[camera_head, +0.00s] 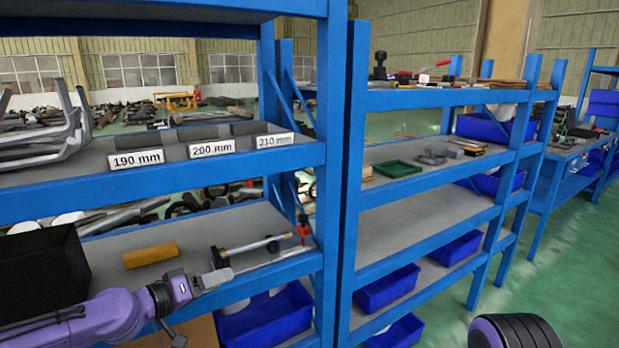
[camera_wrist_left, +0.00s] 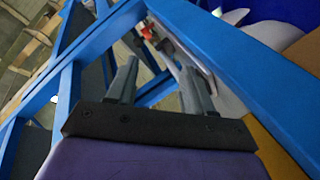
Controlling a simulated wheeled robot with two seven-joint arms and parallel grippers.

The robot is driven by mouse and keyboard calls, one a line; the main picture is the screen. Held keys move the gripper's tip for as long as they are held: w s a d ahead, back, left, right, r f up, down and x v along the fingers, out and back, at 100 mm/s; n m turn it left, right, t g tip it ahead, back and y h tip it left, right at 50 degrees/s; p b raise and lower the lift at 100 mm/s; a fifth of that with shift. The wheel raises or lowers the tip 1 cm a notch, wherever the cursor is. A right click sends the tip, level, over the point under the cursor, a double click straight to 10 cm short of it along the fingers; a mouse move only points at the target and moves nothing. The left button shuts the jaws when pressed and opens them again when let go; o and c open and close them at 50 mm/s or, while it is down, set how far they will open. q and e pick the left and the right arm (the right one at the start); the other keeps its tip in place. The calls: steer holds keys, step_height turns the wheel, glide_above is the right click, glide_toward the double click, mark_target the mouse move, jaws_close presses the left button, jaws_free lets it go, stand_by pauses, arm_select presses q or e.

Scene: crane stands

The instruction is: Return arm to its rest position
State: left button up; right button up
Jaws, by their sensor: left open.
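My left arm, with its purple forearm, comes in from the lower left in the head view. Its left gripper (camera_head: 210,280) is at the front edge of the lower shelf, near a long metal rod-like tool (camera_head: 252,246) with a red end. In the left wrist view the left gripper (camera_wrist_left: 157,76) has its two grey fingers apart, with nothing held between them. The red end of the tool (camera_wrist_left: 148,32) shows beyond the fingers. My right gripper is not in view.
A blue rack (camera_head: 335,150) stands close in front. Its lower shelf holds a yellow block (camera_head: 151,255) and a black box (camera_head: 42,272); a blue bin (camera_head: 265,318) sits below. The upper shelf has labels and a metal frame (camera_head: 55,135).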

arm_select(q)
steer(key=s+d+f+n+g+y, duration=0.1)
steer(key=s+d+f+n+y, duration=0.2)
steer(key=f, duration=0.5)
steer(key=s+f+n+g+y, duration=0.1)
steer(key=s+f+n, duration=0.1)
steer(key=s+f, duration=0.45)
steer(key=s+d+f+n+g+y, duration=0.1)
steer(key=s+d+f+n+y, duration=0.15)
steer(key=f, duration=0.65)
steer(key=s+a+f+g+y, duration=0.1)
steer(key=s+a+f, duration=0.3)
steer(key=s, duration=0.4)
steer(key=s+a+f+m+g+y, duration=0.1)
steer(key=s+a+f+g+y, duration=0.1)
steer(key=s+a, duration=0.4)
steer(key=s+a+f+m+g+y, duration=0.1)
steer(key=s+a+f, duration=0.4)
steer(key=s, duration=0.7)
steer(key=f+g+y, duration=0.1)
steer(key=y, duration=0.1)
steer(key=shift+s+y, duration=0.15)
steer(key=shift+y, duration=0.2)
